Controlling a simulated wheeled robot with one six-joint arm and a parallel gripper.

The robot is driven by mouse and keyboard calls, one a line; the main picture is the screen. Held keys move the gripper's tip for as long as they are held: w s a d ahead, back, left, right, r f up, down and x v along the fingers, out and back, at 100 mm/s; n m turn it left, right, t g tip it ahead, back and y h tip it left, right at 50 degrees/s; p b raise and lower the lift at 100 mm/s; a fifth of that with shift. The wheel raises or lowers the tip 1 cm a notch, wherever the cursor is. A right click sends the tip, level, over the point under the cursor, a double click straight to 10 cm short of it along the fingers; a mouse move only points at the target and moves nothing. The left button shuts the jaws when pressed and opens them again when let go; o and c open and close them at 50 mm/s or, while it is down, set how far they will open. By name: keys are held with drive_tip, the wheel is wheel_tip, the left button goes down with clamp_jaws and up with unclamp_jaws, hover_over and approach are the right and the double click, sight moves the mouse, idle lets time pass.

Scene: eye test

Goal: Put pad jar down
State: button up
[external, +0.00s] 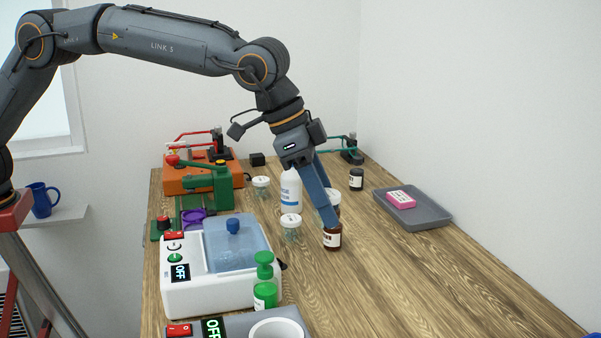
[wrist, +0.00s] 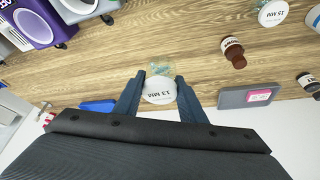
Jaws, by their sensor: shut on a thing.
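The pad jar (wrist: 159,91) is a clear jar with a round white lid marked "13 MM" and pale bluish contents. It sits between the two blue fingertips of my gripper (wrist: 158,97), which is shut on it. In the external view, my gripper (external: 327,207) points down over the middle of the table. A white lid (external: 335,197) shows there, partly hidden behind the near finger. I cannot tell whether the jar's base touches the wood.
A brown bottle (external: 332,238) stands by the fingertips, with another dark bottle (external: 356,179) farther back. Other white-lidded jars (external: 290,221) and a white bottle (external: 291,188) stand left. A grey tray (external: 428,217) holds a pink box. The table's front right is clear.

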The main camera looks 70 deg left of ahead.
drive_tip(key=w+a+n, duration=0.1)
drive_tip(key=w+a, duration=0.1)
drive_tip(key=a, duration=0.3)
drive_tip(key=w+a+b, duration=0.1)
drive_tip(key=w+a, duration=0.2)
drive_tip(key=a, duration=0.2)
drive_tip(key=w+a+n+y, duration=0.1)
drive_tip(key=w+a, duration=0.1)
drive_tip(key=a, duration=0.4)
drive_tip(key=shift+w+f+n+b, duration=0.3)
drive_tip(key=shift+f+b, duration=0.05)
drive_tip(key=shift+b, duration=0.05)
drive_tip(key=w+a+n+y+b, duration=0.1)
drive_tip(key=w+a+n+b, duration=0.15)
drive_tip(key=a, duration=1.55)
drive_tip(key=w+a+n+y+b, duration=0.1)
drive_tip(key=w+a+n, duration=0.15)
drive_tip(key=a, duration=1.55)
drive_tip(key=shift+s+d+f+p, duration=0.15)
drive_tip(key=shift+f+p, duration=0.15)
drive_tip(key=shift+f, duration=2.15)
drive_tip(key=shift+s+f+p, duration=0.15)
drive_tip(key=shift+f+p, duration=0.1)
drive_tip(key=shift+f, duration=2.25)
drive_tip(key=shift+s+d+f+p, duration=0.15)
drive_tip(key=shift+f+p, duration=0.15)
drive_tip(key=shift+f, duration=2.15)
drive_tip(key=shift+a+f, duration=0.1)
drive_tip(key=o, duration=1.1)
drive_tip(key=shift+c, duration=0.2)
